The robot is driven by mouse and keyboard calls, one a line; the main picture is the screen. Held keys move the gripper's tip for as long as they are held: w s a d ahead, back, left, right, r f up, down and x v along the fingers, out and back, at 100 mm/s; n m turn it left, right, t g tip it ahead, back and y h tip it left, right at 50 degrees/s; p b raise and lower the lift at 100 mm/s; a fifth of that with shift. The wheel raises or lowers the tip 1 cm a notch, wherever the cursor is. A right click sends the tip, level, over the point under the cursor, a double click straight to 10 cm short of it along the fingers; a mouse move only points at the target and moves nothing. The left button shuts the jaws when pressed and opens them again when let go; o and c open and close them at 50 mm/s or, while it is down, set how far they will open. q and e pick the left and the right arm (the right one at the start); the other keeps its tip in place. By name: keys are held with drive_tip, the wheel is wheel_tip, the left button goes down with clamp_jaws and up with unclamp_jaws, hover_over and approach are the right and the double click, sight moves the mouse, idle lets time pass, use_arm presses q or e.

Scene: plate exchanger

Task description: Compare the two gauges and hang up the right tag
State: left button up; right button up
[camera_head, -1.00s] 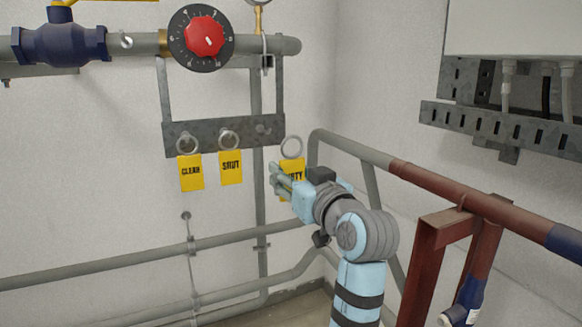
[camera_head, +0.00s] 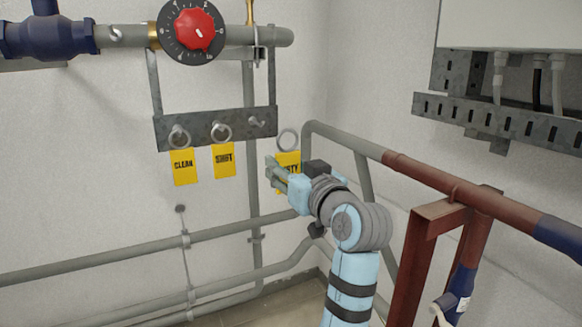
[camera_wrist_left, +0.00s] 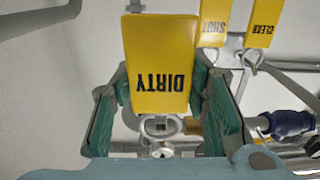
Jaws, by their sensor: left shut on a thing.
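The yellow DIRTY tag (camera_head: 289,158) hangs under its metal ring (camera_head: 288,139), to the right of the grey hook rack (camera_head: 205,131). My left gripper (camera_head: 274,172) is shut on this tag; in the left wrist view the DIRTY tag (camera_wrist_left: 158,65) stands between the green fingers (camera_wrist_left: 160,115). The CLEAN tag (camera_head: 183,167) and the SHUT tag (camera_head: 223,160) hang by rings on the first two hooks. The third hook (camera_head: 258,123) is bare, left of the held ring. No gauge face shows clearly. My right gripper is not in view.
A red knob on a black dial (camera_head: 194,32) and a blue valve (camera_head: 45,36) sit on the pipe above the rack. A pipe rail (camera_head: 345,140) with a brown section runs close behind my arm. A perforated tray (camera_head: 500,115) is on the right wall.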

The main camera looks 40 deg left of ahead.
sight(280, 161)
use_arm(q)
drive_tip(key=shift+w+a, duration=0.15)
drive_tip(key=shift+a, duration=0.25)
drive_tip(key=shift+w+a+p, duration=0.2)
drive_tip(key=shift+a+p, duration=0.1)
drive_tip(key=shift+p+x, duration=0.35)
drive_tip(key=shift+x, duration=0.8)
drive_tip(key=p+x, duration=0.1)
drive_tip(key=x, duration=1)
drive_tip(key=shift+w+a, duration=0.25)
drive_tip(key=shift+a, duration=0.1)
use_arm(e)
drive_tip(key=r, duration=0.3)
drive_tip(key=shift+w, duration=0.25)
use_arm(q)
drive_tip(key=shift+r, duration=0.1)
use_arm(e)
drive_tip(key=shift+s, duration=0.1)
